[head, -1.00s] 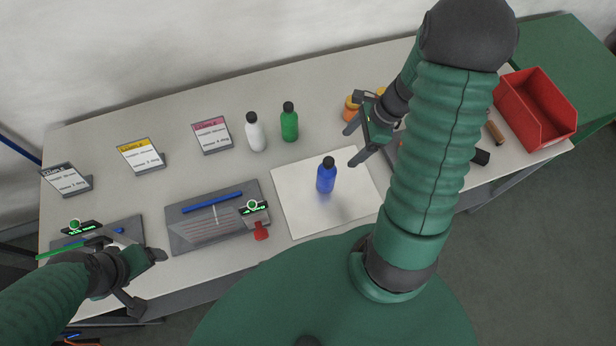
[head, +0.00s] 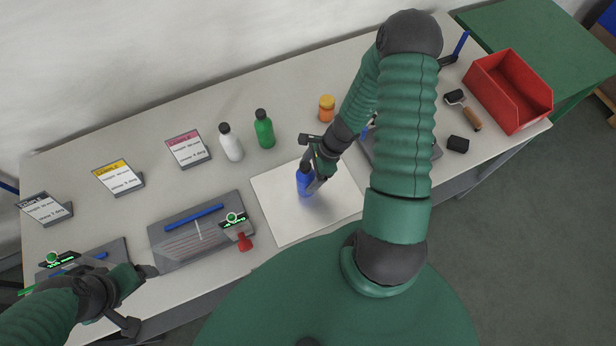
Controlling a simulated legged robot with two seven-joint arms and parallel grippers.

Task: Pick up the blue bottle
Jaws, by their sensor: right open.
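The blue bottle (head: 304,184) stands upright on a white sheet (head: 275,215) near the table's front middle. My right gripper (head: 312,178) is at the bottle, with its fingers around the upper part; the jaws are open.
A white bottle (head: 231,146) and a green bottle (head: 264,132) stand behind the sheet. An orange jar (head: 326,109) is further back. A grey board (head: 170,243) lies left of the sheet. A red bin (head: 509,95) and a roller (head: 465,108) are at the right.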

